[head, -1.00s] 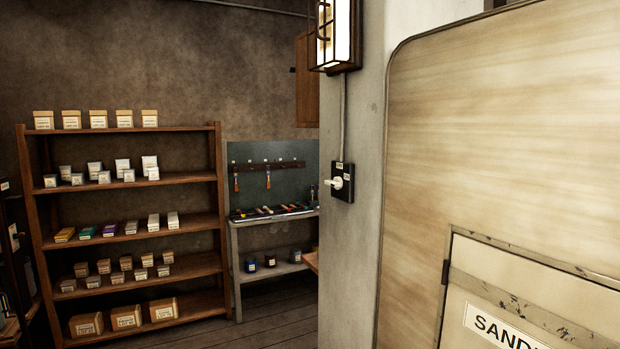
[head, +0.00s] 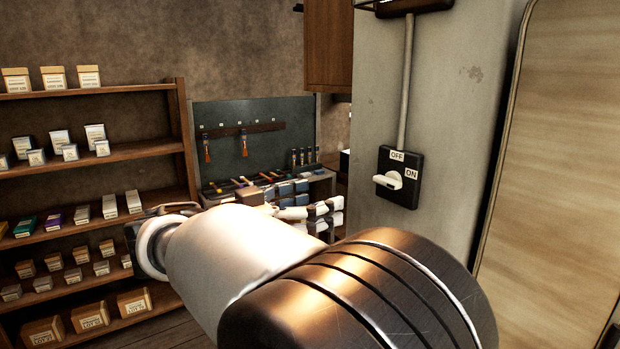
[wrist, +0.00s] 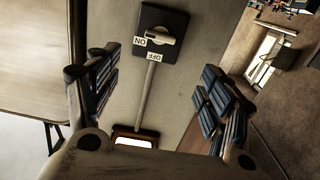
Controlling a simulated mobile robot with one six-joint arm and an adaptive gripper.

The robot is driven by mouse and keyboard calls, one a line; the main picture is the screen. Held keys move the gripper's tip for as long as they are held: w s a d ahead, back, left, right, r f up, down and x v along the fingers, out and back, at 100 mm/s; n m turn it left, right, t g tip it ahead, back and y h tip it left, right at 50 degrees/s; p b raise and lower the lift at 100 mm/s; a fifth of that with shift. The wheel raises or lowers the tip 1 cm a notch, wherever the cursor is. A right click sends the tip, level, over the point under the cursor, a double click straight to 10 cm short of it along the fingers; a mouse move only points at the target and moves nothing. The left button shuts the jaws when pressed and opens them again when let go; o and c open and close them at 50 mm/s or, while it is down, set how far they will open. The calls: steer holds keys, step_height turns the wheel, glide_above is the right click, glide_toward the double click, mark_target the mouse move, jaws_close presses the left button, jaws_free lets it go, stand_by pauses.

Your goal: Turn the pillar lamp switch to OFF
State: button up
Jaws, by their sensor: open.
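The pillar lamp switch (head: 398,177) is a black box on the grey pillar, with a white knob (head: 395,180). An OFF label sits above the knob and an ON label to its upper right. The knob's bar lies about level, roughly in line with the ON side. In the wrist view the switch (wrist: 162,22) appears upside down at the top, with the knob (wrist: 161,40) in clear sight. My gripper (head: 330,213) is open and empty, left of the switch and apart from it. In the wrist view its fingers (wrist: 165,80) stand either side of the conduit.
The conduit (head: 406,85) runs up from the switch to the lamp (head: 405,5), mostly cut off. A light panel (head: 570,140) stands right of the pillar. A tool bench with a dark pegboard (head: 270,115) and a wooden shelf (head: 130,151) with boxes stand behind my arm.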

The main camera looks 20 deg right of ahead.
mark_target(383, 182)
steer(key=x, duration=0.5)
steer(key=b+x, duration=0.1)
steer(key=x, duration=1.1)
steer(key=shift+w+d+r, duration=0.1)
steer(key=shift+d+r, duration=0.05)
steer(key=shift+r, duration=0.1)
steer(key=shift+c, duration=0.4)
steer(key=c, duration=1)
